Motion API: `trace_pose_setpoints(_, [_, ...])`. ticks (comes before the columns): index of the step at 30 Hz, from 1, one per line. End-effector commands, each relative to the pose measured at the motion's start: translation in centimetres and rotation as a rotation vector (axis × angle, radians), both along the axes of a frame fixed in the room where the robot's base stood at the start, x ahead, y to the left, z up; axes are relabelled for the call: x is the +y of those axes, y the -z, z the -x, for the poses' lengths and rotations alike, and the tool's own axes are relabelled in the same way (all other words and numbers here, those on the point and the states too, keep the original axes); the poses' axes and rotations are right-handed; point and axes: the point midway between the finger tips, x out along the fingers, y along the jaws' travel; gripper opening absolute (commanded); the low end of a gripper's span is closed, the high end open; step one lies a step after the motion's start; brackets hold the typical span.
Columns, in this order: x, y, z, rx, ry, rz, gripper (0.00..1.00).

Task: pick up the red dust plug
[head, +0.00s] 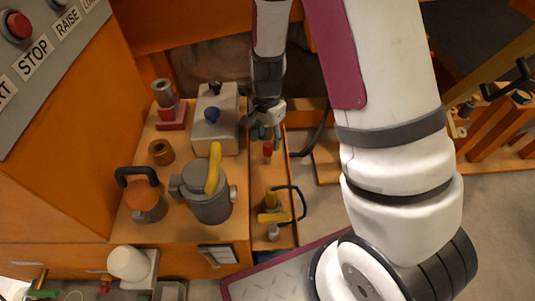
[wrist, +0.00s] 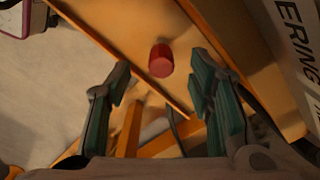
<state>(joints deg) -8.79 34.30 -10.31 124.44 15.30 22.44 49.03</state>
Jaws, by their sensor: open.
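The red dust plug (wrist: 161,60) is a small red cylinder on an orange surface in the wrist view. It shows between and a little beyond the fingertips of my gripper (wrist: 158,84), not touching either finger. My gripper is open, its green-padded fingers spread wide and empty. In the head view, the red plug (head: 267,149) shows just below my gripper (head: 263,132), on the narrow orange tray (head: 286,173). The exact gap in depth is hard to tell.
A yellow tool with a black cable (head: 273,216) lies nearer in the tray.

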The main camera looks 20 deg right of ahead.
Motion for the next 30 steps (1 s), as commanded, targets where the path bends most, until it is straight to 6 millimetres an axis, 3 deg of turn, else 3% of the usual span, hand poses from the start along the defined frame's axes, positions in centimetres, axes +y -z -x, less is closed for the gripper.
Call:
trace_pose_setpoints(5, [-0.1,1.1,-0.1,0.0,0.0,0.0,0.48])
trace_pose_setpoints(14, [-0.5,5.1,-0.4,0.001,-0.001,0.0,0.48])
trace_pose_setpoints(21, [-0.4,5.2,-0.4,-0.001,-0.002,0.0,0.48])
trace_pose_setpoints(22, [-0.4,5.2,-0.4,0.0,-0.002,0.0,0.46])
trace_pose_setpoints(27, [-0.4,5.2,-0.4,0.0,-0.002,0.0,0.07])
trace_pose_setpoints(30, [-0.4,5.2,-0.4,0.0,-0.002,0.0,0.05])
